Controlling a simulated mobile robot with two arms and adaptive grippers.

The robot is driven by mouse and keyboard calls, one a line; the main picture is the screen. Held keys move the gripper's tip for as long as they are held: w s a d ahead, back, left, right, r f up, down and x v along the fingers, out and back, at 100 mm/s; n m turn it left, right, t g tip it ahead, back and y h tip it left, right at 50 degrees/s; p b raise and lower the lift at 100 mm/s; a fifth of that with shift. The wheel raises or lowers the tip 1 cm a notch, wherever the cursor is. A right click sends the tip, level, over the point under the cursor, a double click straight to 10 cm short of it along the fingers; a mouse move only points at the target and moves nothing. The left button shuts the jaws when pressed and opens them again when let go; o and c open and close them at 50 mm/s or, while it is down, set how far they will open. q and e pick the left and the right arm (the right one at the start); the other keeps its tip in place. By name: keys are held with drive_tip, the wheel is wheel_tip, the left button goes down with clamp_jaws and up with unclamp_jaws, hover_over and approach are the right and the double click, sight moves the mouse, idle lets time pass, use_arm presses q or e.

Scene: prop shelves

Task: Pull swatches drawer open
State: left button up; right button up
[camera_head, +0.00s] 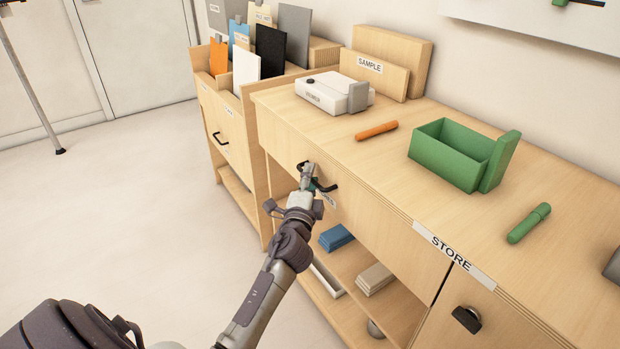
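The drawer (375,222) is in the wooden cabinet's front, under the worktop, and looks closed. Its white label (327,199) is mostly hidden by my gripper and cannot be read. A dark handle (328,188) sits on the drawer front. My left gripper (308,175) is at this handle, with its fingers overlapping it. The fingers are too small to tell whether they are closed around the handle or only beside it. My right gripper is not in view.
On the worktop are a white device (325,96), an orange marker (376,131), a green box (445,160) and a green cylinder (529,223). The STORE door (475,300) is at right. An open shelf (345,300) lies below the drawer. The floor (150,220) at left is clear.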

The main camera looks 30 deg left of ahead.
use_arm(q)
clamp_jaws()
drive_tip(key=shift+s, duration=0.15)
